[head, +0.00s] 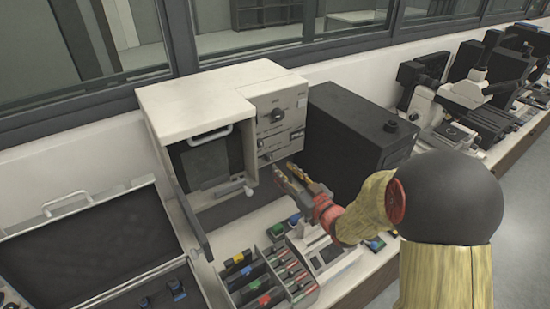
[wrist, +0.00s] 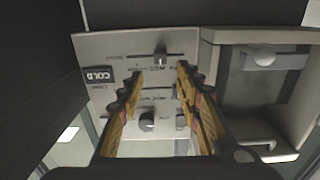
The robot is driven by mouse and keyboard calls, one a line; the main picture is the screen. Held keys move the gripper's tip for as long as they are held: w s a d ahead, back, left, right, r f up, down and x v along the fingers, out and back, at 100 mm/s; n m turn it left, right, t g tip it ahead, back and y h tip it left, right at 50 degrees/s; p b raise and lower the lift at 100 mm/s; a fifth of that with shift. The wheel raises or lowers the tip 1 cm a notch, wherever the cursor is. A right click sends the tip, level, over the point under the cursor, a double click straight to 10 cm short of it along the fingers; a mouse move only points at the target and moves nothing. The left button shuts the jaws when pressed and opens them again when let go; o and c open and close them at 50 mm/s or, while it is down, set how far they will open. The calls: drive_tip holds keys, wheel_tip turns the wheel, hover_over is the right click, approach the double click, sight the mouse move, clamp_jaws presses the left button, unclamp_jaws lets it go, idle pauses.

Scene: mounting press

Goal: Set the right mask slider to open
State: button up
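The pale control panel (head: 279,120) is on the right part of the machine's front. It shows upside down in the wrist view (wrist: 110,50), with a dark knob (wrist: 147,121) and slots with small printed labels. A slider with a light handle (wrist: 160,60) is on the slot farthest from the knob. A second slot (wrist: 158,91) lies partly behind my fingers. The print is too small to tell which is the right mask slider. My gripper (head: 285,170) is open and empty, just below the panel in the head view. Its fingertips (wrist: 160,74) flank the slider's line, apart from it.
The machine's door (head: 190,218) stands open at the left, beside its dark chamber. A black box (head: 350,125) stands close on the right. Microscopes (head: 470,90) line the bench farther right.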

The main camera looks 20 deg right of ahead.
sight(270, 157)
drive_tip(key=x, duration=0.7)
drive_tip(key=shift+w+a, duration=0.1)
drive_tip(key=shift+w, duration=0.25)
drive_tip(key=c, duration=0.3)
clamp_jaws()
drive_tip(key=shift+b, duration=0.3)
